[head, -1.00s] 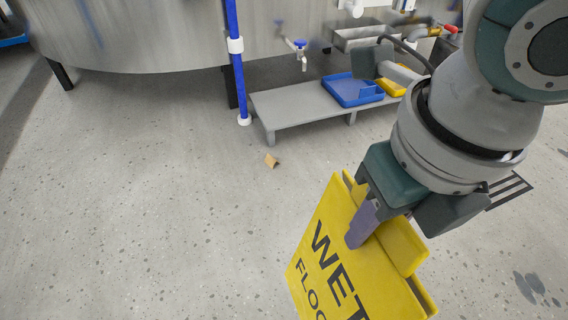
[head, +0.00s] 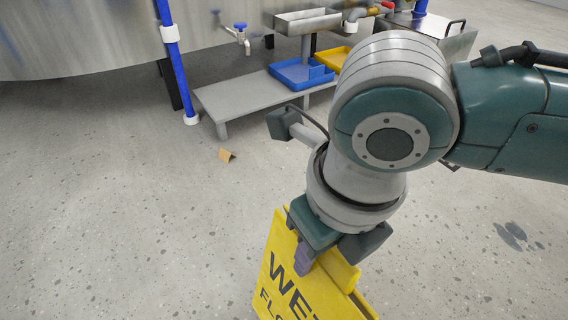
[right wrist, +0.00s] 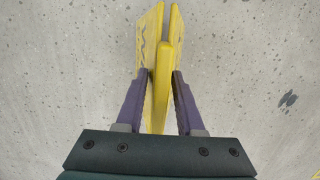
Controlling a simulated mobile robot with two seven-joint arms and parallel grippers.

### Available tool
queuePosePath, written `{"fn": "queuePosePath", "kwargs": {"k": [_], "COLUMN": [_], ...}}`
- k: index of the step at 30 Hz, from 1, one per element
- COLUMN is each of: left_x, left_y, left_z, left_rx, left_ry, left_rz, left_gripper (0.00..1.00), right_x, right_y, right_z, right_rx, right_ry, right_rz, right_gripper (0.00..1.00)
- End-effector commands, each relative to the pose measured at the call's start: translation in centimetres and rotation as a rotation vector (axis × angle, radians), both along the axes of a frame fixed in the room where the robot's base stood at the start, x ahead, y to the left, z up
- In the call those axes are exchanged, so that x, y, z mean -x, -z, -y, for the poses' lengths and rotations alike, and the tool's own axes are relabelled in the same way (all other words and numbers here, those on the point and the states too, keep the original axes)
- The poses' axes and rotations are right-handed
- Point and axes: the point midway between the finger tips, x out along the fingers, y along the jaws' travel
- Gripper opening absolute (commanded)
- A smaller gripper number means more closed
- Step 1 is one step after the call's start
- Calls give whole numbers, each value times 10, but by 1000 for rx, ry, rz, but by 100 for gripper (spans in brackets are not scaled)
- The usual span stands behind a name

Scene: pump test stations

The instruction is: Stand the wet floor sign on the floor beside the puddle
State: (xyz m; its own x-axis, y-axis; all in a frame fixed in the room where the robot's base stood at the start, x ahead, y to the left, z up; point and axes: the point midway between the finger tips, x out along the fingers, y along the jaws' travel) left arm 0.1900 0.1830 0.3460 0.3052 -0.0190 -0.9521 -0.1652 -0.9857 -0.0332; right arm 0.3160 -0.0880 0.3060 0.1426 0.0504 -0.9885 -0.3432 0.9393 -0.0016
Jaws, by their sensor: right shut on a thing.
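The yellow wet floor sign (head: 275,265) hangs from my right gripper (head: 304,262) at the bottom of the head view, its black lettering partly cut off. The purple fingers are shut on its top edge. In the right wrist view the sign (right wrist: 153,50) sits between the fingertips (right wrist: 161,75), its two panels close together. Its lower end is out of the head view, so I cannot tell whether it touches the floor. A small dark patch on the floor (head: 514,233), which looks like the puddle, lies to the right of the sign. My left gripper is not in view.
A low grey platform (head: 250,95) with a blue tray (head: 300,74) and a yellow tray (head: 332,58) stands ahead. A blue pipe (head: 173,65) rises at its left. A small tan piece (head: 227,155) lies on the floor. Floor around the dark patch is clear.

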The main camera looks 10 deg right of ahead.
Motion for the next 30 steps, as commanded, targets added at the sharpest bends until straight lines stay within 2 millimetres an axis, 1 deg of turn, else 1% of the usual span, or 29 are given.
{"fn": "queuePosePath", "kwargs": {"k": [3, 6, 7, 13, 18, 19, 27, 30], "left_x": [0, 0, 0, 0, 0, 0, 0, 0], "left_y": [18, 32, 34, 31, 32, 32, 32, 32], "left_z": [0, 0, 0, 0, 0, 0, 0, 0], "left_rx": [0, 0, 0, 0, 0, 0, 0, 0], "left_ry": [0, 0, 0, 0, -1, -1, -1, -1], "left_rz": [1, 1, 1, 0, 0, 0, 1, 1], "left_gripper": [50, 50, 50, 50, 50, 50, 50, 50], "right_x": [0, 0, 0, 0, 0, 0, 0, 0], "right_y": [22, 39, 41, 38, 41, 42, 41, 41], "right_z": [0, 0, 0, 0, 0, 0, 0, 0], "right_rx": [-1, -1, -1, -1, -1, 0, 0, 0], "right_ry": [1, 2, 2, 1, 1, 1, 1, 1], "right_rz": [0, -1, 0, 1, 1, -1, -1, -1], "right_gripper": [0, 0, 0, 0, 0, 38, 67, 67]}}
